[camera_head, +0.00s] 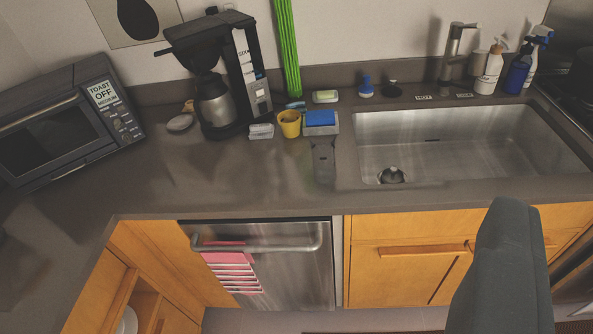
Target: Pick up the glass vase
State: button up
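I cannot make out a glass vase with certainty. A dark grey, narrow flat-looking shape (323,165) is on the counter left of the sink, in front of the blue sponge; what it is, I cannot tell. A tall bright green striped object (287,45) stands or hangs against the back wall, right of the coffee maker. My gripper is not clearly seen; a dark grey rounded shape (505,270) rises at the lower right in front of the cabinets, and I cannot tell what it is.
The counter (200,170) is clear at its front left. A toaster oven (65,125), coffee maker (220,75), yellow cup (289,123) and blue sponge (320,118) stand behind. The sink (450,140) is at right, bottles (518,70) behind it. A dishwasher (290,275) is below.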

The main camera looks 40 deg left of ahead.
aim_at(321, 140)
jog(key=z, duration=0.2)
jog(key=i, duration=0.9)
jog(key=u, duration=0.1)
